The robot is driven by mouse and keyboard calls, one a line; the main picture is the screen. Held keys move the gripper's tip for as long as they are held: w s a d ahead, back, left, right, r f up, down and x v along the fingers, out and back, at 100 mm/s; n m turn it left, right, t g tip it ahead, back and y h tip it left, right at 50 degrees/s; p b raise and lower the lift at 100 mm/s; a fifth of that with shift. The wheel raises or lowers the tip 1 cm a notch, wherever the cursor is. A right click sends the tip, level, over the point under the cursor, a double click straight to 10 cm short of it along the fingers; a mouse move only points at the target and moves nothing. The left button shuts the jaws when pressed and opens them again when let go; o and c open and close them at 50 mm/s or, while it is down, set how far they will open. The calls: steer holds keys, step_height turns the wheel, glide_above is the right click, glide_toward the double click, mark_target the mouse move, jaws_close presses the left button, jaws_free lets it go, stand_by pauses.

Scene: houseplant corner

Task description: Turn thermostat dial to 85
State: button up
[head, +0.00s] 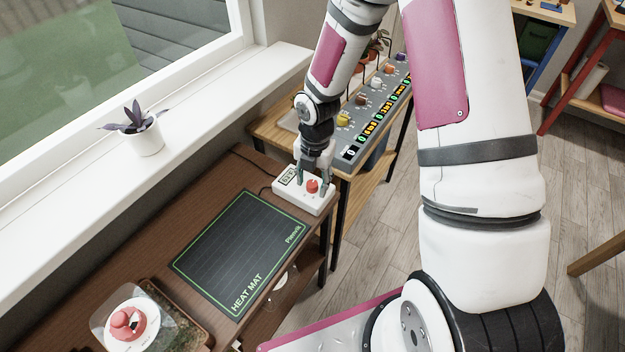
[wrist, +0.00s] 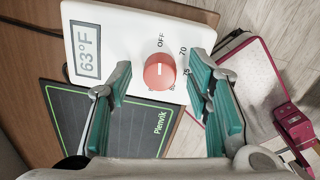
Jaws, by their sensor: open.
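The thermostat (head: 301,198) is a white box at the back right end of the brown bench. In the wrist view it (wrist: 118,22) has a display (wrist: 87,51) reading 63°F. Its red dial (wrist: 159,71) has a short white mark on its face, also visible in the head view (head: 312,186). OFF, 70 and 75 are printed around the dial; other marks are partly hidden, and the exact setting is unclear. My gripper (head: 312,174) is open over the thermostat. In the wrist view its green-padded fingers (wrist: 160,78) stand left and right of the dial, apart from it.
A black heat mat (head: 238,250) with a green border lies beside the thermostat. A grey panel (head: 362,125) with coloured knobs stands on a shelf behind. A potted plant (head: 145,140) sits on the windowsill. A clear-covered container (head: 150,320) stands at the bench's near end.

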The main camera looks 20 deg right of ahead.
steer(key=shift+c, duration=0.3)
jaws_close()
